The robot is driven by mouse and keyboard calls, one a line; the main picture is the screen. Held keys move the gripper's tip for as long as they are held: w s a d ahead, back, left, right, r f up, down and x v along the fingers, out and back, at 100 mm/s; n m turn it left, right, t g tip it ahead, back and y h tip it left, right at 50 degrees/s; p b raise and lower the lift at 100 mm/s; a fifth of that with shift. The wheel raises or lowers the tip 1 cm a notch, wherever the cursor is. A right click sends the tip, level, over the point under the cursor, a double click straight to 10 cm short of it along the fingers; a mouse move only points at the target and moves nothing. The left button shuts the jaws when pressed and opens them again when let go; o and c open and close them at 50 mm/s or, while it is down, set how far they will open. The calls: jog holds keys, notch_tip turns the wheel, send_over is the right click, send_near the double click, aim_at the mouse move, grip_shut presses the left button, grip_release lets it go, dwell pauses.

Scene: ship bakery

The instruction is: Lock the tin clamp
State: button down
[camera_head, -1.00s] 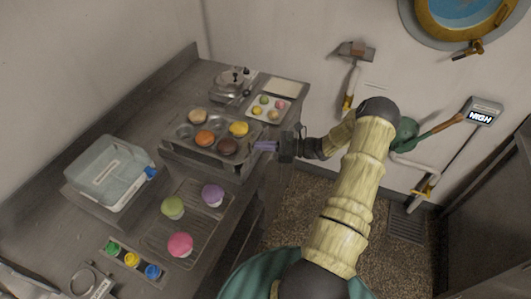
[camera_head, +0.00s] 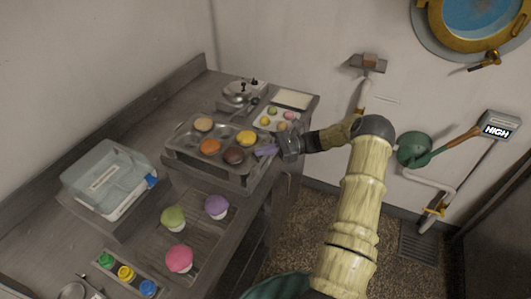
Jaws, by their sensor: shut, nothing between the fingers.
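A muffin tin (camera_head: 184,151) with several round coloured cakes sits on a grey metal stand at the right edge of the counter. The tips look shut and hold nothing. They are at or just beside the edge, and I cannot tell whether they touch it. The tin clamp cannot be made out clearly; my gripper may cover part of it.
A clear lidded box (camera_head: 105,178) stands at the left. Green (camera_head: 173,218), purple (camera_head: 216,207) and pink (camera_head: 179,259) cupcakes sit in front of the tin. Behind it are a small tray of cakes (camera_head: 276,118) and a metal pot (camera_head: 238,93). Open floor lies right of the counter.

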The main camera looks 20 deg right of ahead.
dwell(0.7)
jog(key=shift+w+d+f+b, duration=0.1)
jog(key=shift+w+d+b, duration=0.15)
jog(key=shift+d, duration=0.25)
jog(key=w+d+b, duration=0.3)
jog(key=d+b, duration=0.2)
jog(key=d, duration=0.7)
jog(key=shift+d, duration=0.25)
jog(key=shift+w+a, duration=0.1)
jog(key=shift+a, duration=0.05)
